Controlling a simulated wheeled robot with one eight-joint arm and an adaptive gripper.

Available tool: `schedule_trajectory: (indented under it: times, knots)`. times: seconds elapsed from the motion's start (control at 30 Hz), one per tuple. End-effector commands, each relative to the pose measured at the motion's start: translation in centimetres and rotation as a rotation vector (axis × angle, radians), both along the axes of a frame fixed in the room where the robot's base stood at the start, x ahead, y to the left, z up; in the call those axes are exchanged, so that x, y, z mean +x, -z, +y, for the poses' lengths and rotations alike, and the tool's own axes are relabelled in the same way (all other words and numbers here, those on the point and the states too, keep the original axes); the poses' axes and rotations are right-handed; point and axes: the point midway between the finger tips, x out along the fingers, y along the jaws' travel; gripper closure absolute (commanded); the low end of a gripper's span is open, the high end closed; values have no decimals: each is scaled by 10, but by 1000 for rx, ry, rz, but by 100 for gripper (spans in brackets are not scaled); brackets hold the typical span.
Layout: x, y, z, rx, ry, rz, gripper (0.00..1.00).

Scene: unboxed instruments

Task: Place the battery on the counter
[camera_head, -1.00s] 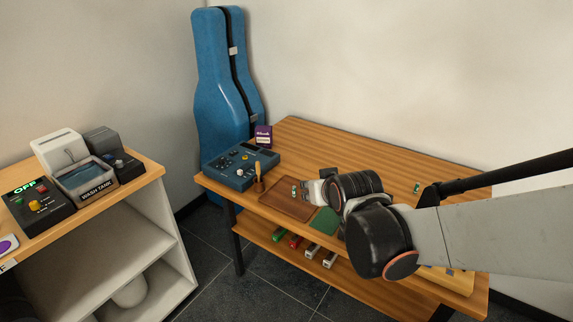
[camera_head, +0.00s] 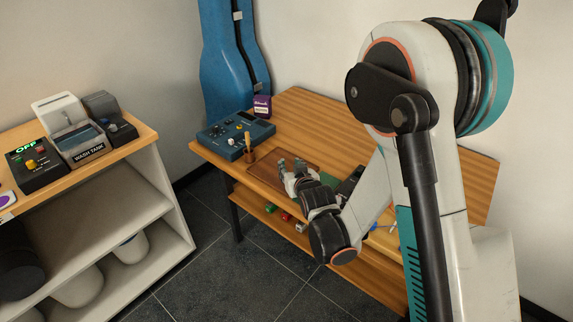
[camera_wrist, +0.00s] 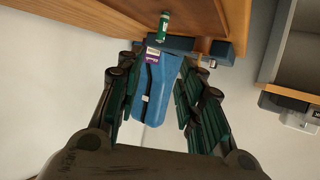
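The battery (camera_wrist: 163,25), a small green and white cylinder, stands apart from the fingertips in the wrist view, on a brown wooden surface. That view is upside down. I cannot make the battery out in the head view. My gripper (camera_head: 291,172) is over the brown tray (camera_head: 262,178) on the wooden workbench (camera_head: 325,125). My gripper also shows in the wrist view (camera_wrist: 160,90), its fingers wide apart with nothing between them. A counter with a wooden top (camera_head: 140,135) stands at the left; which surface the task calls the counter is unclear.
A blue device (camera_head: 232,135), a purple box (camera_head: 262,104) and a wooden cup (camera_head: 249,156) are at the bench's left end. A blue instrument case (camera_head: 230,65) stands behind. The left counter holds a wash tank (camera_head: 82,145) and a control box (camera_head: 35,165). The bench's back is clear.

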Motion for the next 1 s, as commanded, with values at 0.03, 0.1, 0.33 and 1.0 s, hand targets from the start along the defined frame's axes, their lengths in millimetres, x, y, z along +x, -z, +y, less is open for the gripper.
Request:
schedule_trajectory:
  times: [0.03,0.1,0.33,1.0]
  knots:
    - [7,5,2,0,0,0,65]
    - [19,11,5,0,0,0,65]
    - [55,27,16,0,0,1,65]
    - [108,62,28,-1,1,1,65]
